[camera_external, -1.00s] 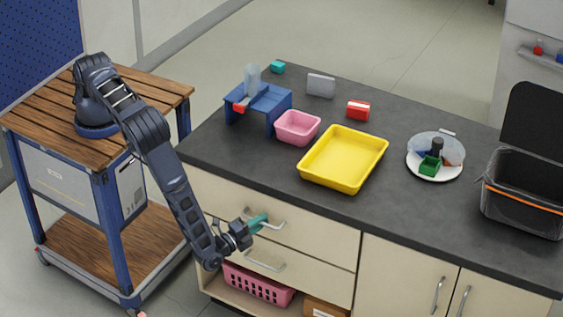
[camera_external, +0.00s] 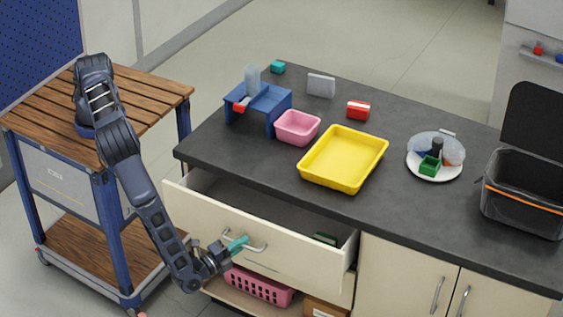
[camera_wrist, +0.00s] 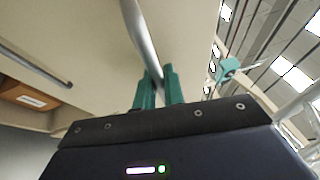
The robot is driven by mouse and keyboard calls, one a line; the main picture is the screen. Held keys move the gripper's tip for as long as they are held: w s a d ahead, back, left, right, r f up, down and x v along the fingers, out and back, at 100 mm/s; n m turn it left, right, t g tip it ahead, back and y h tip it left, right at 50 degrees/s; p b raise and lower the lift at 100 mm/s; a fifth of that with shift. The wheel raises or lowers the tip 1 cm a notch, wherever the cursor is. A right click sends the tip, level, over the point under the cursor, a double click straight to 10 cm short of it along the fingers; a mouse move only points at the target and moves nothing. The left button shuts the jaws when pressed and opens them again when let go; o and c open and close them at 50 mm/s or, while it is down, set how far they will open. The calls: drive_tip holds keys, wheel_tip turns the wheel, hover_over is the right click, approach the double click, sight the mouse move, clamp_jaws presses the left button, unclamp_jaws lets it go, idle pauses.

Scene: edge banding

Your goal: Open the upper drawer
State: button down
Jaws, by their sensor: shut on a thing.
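The upper drawer (camera_external: 265,241) is pulled out from the counter, and its inside shows from above. A dark green object (camera_external: 325,239) lies inside it near the right end. The drawer's silver bar handle (camera_external: 258,247) is on its front. My gripper (camera_external: 238,244), with teal fingers, is at the handle's left part. In the wrist view the handle (camera_wrist: 139,35) runs down between the two teal fingers of my gripper (camera_wrist: 158,85), which are shut on it. The exact contact is partly hidden by the fingers.
Below the drawer is an open shelf with a pink basket (camera_external: 258,285) and a brown box (camera_external: 324,308). Cupboard doors (camera_external: 408,275) stand to the right. On the countertop are a yellow tray (camera_external: 312,177), a pink bin (camera_external: 297,140) and a blue stand (camera_external: 268,99).

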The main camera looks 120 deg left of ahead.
drive_tip(key=d, duration=2.2)
drive_tip(key=shift+d, duration=0.4)
drive_tip(key=c, duration=1.5)
unclamp_jaws()
drive_tip(key=v, duration=1)
drive_tip(key=shift+s+d, duration=0.2)
drive_tip(key=shift+d, duration=0.1)
drive_tip(key=shift+f, duration=0.1)
